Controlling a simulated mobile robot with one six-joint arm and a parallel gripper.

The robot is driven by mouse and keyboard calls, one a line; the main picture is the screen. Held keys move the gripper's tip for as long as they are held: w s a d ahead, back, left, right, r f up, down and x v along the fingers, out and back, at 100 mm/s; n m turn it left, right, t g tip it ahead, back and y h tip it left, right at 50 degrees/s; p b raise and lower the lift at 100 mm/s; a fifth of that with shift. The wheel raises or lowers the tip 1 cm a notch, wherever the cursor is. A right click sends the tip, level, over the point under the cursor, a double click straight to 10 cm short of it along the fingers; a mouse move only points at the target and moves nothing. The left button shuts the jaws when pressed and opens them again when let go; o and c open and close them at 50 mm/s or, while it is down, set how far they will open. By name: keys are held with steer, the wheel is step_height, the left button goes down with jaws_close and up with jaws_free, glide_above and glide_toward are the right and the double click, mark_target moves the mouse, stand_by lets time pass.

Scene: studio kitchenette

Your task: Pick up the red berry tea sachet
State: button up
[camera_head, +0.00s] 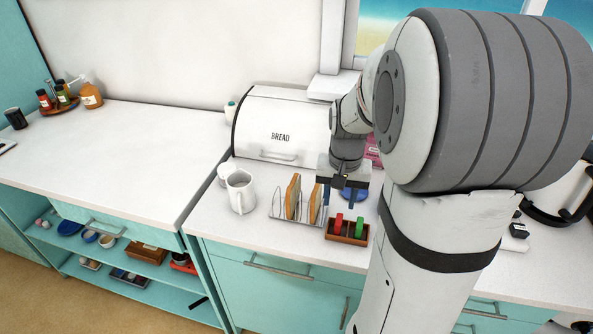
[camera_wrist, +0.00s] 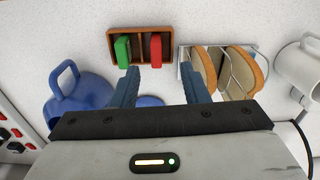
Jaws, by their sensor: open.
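The red berry tea sachet (camera_head: 339,222) stands upright in a small brown wooden box (camera_head: 348,240), to the left of a green sachet (camera_head: 359,227). In the wrist view the order is reversed: the red sachet (camera_wrist: 155,49) is right of the green one (camera_wrist: 122,51) in the box (camera_wrist: 140,33). My gripper (camera_head: 338,195) is above the counter near the box, with its fingers pointing down. In the wrist view my gripper (camera_wrist: 163,82) is open, with nothing between its blue fingers. Both sachets are apart from the fingers.
A toast rack (camera_head: 285,212) with bread slices stands close to the left of the box, and a white mug (camera_head: 240,191) is further left. A white bread bin (camera_head: 283,127) is behind. A blue jug-like item (camera_wrist: 84,100) shows in the wrist view.

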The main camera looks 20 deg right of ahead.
mark_target(339, 218)
steer(key=shift+w+d+f+m, duration=0.45)
steer(key=shift+d+f, duration=0.1)
steer(key=shift+d, duration=0.25)
steer(key=f, duration=0.5)
steer(key=f+p, duration=0.1)
steer(key=f, duration=0.1)
steer(key=shift+a+f, duration=0.25)
steer(key=shift+f, duration=0.05)
steer(key=shift+c, duration=0.3)
jaws_close()
